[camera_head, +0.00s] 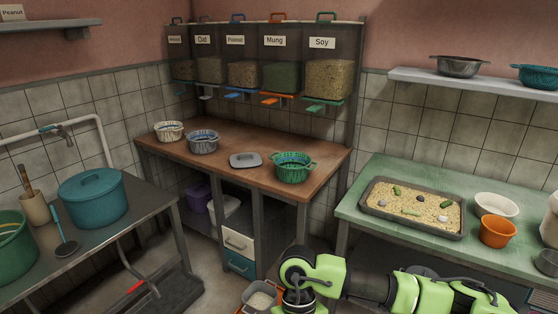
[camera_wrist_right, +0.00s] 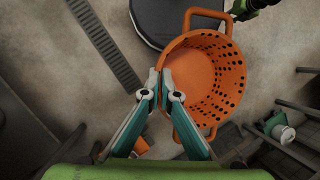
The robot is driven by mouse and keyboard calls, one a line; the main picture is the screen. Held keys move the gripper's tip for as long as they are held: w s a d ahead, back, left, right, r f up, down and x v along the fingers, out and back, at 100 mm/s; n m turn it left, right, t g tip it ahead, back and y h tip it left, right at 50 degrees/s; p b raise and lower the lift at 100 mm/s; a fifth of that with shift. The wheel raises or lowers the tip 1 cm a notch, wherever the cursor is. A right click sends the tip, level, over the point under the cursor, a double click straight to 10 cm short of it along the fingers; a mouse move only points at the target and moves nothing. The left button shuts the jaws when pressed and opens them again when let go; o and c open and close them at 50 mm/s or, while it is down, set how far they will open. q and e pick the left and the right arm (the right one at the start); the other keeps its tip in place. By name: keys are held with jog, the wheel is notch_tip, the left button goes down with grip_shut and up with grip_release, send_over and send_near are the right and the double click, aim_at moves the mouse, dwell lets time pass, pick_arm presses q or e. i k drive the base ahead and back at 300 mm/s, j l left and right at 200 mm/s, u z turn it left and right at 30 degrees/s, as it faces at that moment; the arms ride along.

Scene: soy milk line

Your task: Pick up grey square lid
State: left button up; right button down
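The grey square lid (camera_head: 246,160) lies flat on the brown wooden counter, between a grey-blue basket and a green basket in the head view. My right arm crosses the bottom of the head view, well in front of and below the counter. In the right wrist view my right gripper (camera_wrist_right: 161,80) has its fingertips close together on the near-left rim of an orange perforated basket (camera_wrist_right: 222,62). One finger appears outside the rim and one inside. My left gripper's fingers do not show; a dark and green part touches the wrist view's top right edge.
On the wooden counter (camera_head: 230,142) stand a white basket (camera_head: 169,131), the grey-blue basket (camera_head: 203,142) and the green basket (camera_head: 292,169). A grey bin (camera_head: 262,297) is low beside my right arm. The green table (camera_head: 345,210) carries a tray (camera_head: 375,222) and bowls.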

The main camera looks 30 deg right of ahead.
aim_at(246, 159)
jog(key=i+l+z, duration=0.1)
jog(key=z, duration=0.35)
jog(key=i+z, duration=0.2)
jog(key=z, duration=0.25)
jog(key=i+z, duration=0.2)
jog(key=z, duration=0.3)
